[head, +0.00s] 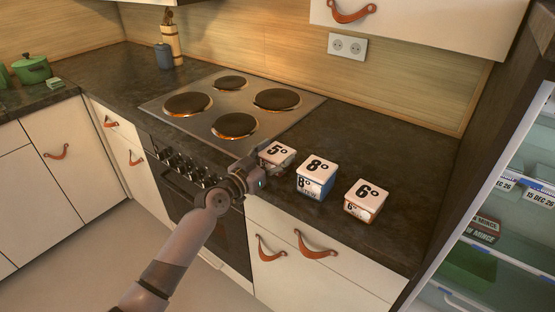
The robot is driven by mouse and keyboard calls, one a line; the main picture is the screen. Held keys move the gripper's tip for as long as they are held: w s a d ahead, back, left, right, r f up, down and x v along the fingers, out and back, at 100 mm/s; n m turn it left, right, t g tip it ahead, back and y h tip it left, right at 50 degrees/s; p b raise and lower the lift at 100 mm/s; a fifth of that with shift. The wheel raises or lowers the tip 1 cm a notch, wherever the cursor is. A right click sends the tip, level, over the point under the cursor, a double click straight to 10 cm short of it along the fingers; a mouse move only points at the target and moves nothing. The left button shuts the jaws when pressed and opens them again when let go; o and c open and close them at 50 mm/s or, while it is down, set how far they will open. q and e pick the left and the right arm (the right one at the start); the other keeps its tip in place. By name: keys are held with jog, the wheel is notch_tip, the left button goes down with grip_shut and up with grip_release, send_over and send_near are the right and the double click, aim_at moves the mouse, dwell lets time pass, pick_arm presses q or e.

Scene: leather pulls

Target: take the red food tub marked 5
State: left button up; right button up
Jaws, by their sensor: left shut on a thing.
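The tub marked 5 (278,154) is at the left end of a row of three tubs near the counter's front edge. Its pale lid with a black 5 shows. Its side is mostly hidden by my gripper, so its body colour is hard to tell. My left gripper (262,168) is shut on this tub from its front left side. I cannot tell whether the tub rests on the counter or is slightly lifted. My right gripper is not in view.
A blue tub marked 8 (316,178) stands close to the right, then a reddish tub marked 6 (365,200). The hob (232,107) lies behind left. The dark counter (390,150) is clear behind the tubs. An open-looking fridge (500,210) stands at far right.

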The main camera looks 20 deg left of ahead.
pick_arm(q)
jog(key=c, duration=0.5)
jog(key=shift+c, duration=0.4)
jog(key=shift+r, duration=0.15)
